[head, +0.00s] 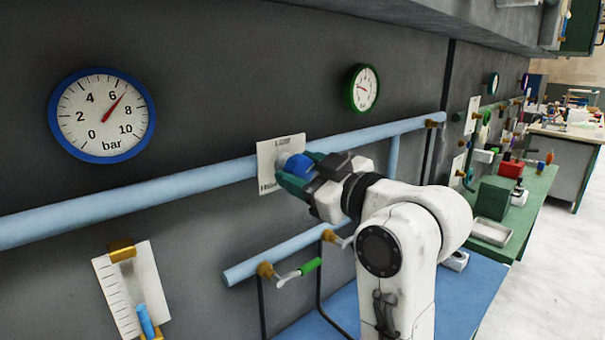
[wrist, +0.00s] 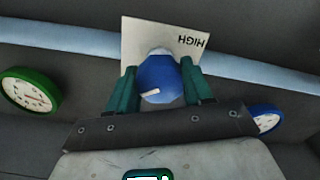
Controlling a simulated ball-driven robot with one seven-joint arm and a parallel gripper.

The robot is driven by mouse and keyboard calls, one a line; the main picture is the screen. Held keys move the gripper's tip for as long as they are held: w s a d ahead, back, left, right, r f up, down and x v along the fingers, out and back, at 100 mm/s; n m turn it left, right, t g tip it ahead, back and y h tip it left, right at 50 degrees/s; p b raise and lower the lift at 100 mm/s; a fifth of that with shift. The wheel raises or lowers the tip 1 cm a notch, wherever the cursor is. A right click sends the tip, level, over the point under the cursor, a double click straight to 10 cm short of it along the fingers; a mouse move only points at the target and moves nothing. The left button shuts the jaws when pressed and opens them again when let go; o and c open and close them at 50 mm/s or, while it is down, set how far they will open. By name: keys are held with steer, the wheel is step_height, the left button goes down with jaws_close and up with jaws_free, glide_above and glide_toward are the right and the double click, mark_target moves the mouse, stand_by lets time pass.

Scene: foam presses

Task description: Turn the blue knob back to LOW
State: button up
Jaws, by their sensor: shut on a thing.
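The blue knob (wrist: 160,78) sits in front of a white label plate (wrist: 137,32) on the dark wall. In the wrist view "HIGH" is printed upside down on the plate, and a pale pointer mark shows on the knob's face. My gripper (wrist: 160,88) has its green fingers on both sides of the knob and is shut on it. In the head view my gripper (head: 293,172) reaches the plate (head: 268,184) from the right, and the knob (head: 299,164) is partly hidden. The LOW mark is not readable. A blue-rimmed gauge (head: 102,115) has its red needle a little past 6 bar.
A light blue pipe (head: 130,201) runs along the wall behind the plate. Below are a green-handled lever (head: 300,273) and a scale plate with a blue part (head: 131,290). A green-rimmed gauge (head: 361,89) hangs above right. A blue bench top (head: 470,290) lies beneath my arm.

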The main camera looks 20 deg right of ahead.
steer(key=n+b, duration=0.1)
steer(key=n, duration=0.4)
steer(key=shift+d+f+n+b, duration=0.1)
steer(key=shift+f+n+b, duration=0.05)
steer(key=shift+n+b, duration=0.2)
steer(key=n+b, duration=0.3)
steer(key=n, duration=0.2)
steer(key=shift+n, duration=0.35)
steer(key=o, duration=1)
steer(key=shift+o, duration=0.2)
steer(key=shift+s, duration=0.1)
